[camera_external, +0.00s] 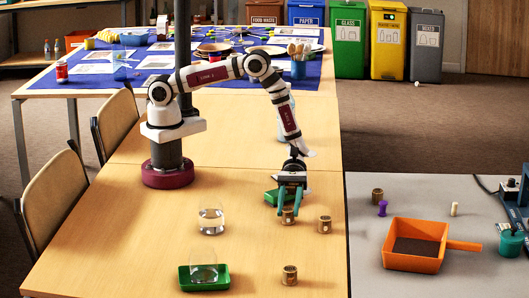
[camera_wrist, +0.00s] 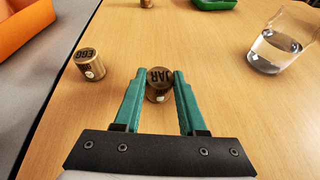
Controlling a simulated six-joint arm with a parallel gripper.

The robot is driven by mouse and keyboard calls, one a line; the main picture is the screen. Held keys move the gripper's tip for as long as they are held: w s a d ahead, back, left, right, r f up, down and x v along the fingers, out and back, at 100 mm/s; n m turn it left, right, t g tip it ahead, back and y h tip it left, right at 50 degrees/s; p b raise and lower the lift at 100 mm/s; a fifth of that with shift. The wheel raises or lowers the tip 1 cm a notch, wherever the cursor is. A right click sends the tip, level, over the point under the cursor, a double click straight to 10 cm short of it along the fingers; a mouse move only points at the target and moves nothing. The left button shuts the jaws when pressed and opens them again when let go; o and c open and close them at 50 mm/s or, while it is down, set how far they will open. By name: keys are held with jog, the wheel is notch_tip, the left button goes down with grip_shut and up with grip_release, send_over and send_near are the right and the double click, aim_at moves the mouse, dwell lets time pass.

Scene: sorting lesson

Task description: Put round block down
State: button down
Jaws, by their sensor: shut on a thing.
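The round block (camera_external: 288,217) is a small wooden cylinder with dark "JAR" lettering on top, which shows in the wrist view (camera_wrist: 159,78). My gripper (camera_external: 291,206) is shut on it, with one teal finger on each side; it also shows in the wrist view (camera_wrist: 158,92). The block is upright and at or just above the wooden table; I cannot tell whether it touches. A second round block marked "EGG" (camera_wrist: 90,64) stands to its right in the external view (camera_external: 324,225). A third round block (camera_external: 290,275) stands nearer the external camera.
A green tray (camera_external: 184,285) holds a clear glass at the front. A glass of water (camera_external: 211,222) stands to the left. An orange dustpan (camera_external: 413,259) and another round block (camera_external: 377,196) are on the grey table.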

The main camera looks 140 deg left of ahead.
jog(key=shift+r, duration=0.1)
